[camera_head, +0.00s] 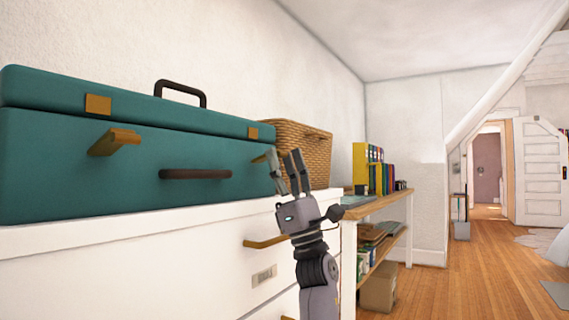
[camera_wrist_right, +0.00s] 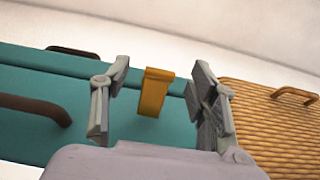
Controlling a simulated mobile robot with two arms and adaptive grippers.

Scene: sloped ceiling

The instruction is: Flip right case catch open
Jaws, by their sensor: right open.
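The teal case (camera_head: 60,150) lies on the white cabinet. Its right catch is a small brass piece (camera_head: 262,157) on the front, below a brass plate (camera_head: 253,133) on the lid and close beside my right gripper (camera_head: 285,154). In the right wrist view the right catch (camera_wrist_right: 153,95) shows between the two spread fingers (camera_wrist_right: 160,75), with gaps on both sides. My right gripper is open and empty, in front of the case's right end. The left catch (camera_head: 115,141) sticks out from the case front, apart from its lid plate (camera_head: 98,104). My left gripper is out of view.
A wicker basket (camera_head: 308,150) stands right of the case, close behind my right gripper. The white cabinet top (camera_head: 60,235) leaves a narrow strip in front of the case. A wooden shelf (camera_head: 385,205) with binders stands farther right. Open wooden floor lies beyond.

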